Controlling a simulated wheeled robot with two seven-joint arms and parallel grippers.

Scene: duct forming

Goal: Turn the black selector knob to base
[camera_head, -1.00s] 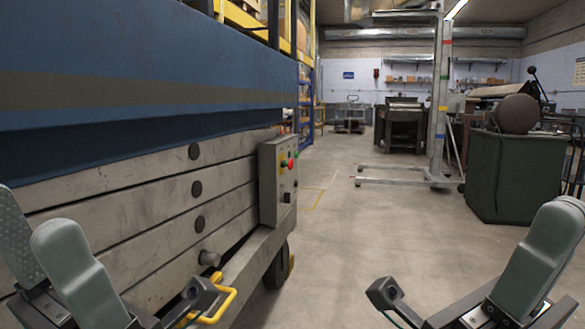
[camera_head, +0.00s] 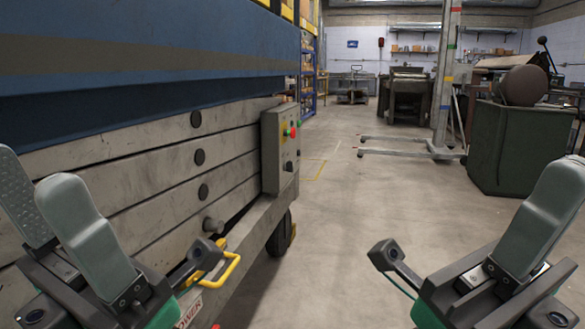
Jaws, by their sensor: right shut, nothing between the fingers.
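A grey control box (camera_head: 270,152) is mounted at the right end of the blue-and-grey machine. Its right-hand face carries green, red and yellow buttons, with a small dark knob (camera_head: 289,166) low on that face. The knob is too small to read its setting. My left gripper (camera_head: 34,172) is at the lower left, its two grey fingers apart and empty, left of the box. My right gripper (camera_head: 550,205) is at the lower right, shut and empty, well to the right of the box. Neither gripper touches the box or the knob.
The machine's grey slatted side (camera_head: 130,165) and a yellow handle (camera_head: 228,268) stand close on the left. A green bin (camera_head: 515,145) and a metal lift stand (camera_head: 440,95) are at the right. The concrete floor between them is clear.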

